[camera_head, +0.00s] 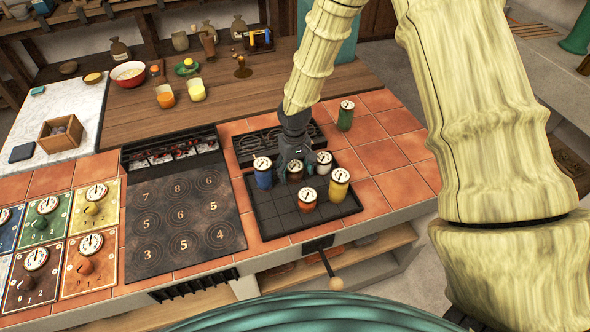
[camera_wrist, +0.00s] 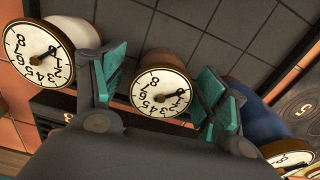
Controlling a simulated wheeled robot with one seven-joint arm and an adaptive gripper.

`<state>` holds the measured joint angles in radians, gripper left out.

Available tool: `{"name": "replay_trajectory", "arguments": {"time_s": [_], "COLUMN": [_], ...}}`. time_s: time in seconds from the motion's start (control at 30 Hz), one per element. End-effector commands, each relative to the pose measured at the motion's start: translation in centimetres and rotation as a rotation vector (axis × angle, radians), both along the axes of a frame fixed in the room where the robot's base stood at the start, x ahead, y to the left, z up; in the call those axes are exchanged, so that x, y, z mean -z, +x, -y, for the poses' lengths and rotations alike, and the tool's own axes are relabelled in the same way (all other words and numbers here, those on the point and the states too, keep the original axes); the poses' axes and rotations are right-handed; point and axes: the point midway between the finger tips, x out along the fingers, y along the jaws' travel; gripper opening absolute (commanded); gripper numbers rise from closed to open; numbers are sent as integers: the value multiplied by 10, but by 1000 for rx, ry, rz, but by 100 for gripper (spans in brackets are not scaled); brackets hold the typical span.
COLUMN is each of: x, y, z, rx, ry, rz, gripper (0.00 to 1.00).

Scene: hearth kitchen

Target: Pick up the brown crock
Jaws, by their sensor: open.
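The brown crock (camera_head: 294,178) stands upright in the dark gridded tray (camera_head: 268,219), its top a round numbered dial. In the wrist view the brown crock (camera_wrist: 172,62) lies between the teal pads of my gripper (camera_wrist: 163,85). My gripper (camera_head: 294,153) is open, its fingers pointing down around the crock. A gap shows by the left pad; whether the right pad touches is unclear. My gripper partly hides the crock in the head view.
The blue crock (camera_head: 262,178) and white crock (camera_head: 323,168) stand close on either side. The orange crock (camera_head: 308,205) and yellow crock (camera_head: 339,189) are nearer the tray's front right. A green crock (camera_head: 345,119) stands on the tiles behind.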

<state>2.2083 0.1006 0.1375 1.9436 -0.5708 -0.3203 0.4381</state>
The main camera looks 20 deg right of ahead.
Motion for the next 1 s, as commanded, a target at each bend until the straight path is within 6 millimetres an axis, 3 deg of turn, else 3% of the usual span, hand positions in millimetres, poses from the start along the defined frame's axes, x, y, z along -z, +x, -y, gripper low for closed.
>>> {"name": "replay_trajectory", "arguments": {"time_s": [0.37,0.67,1.0], "x": [6,5,2], "y": [0,0,1], "z": [0,0,0], "rx": [0,0,0], "ry": [0,0,0], "rz": [1,1,3], "gripper": [73,18,15]}}
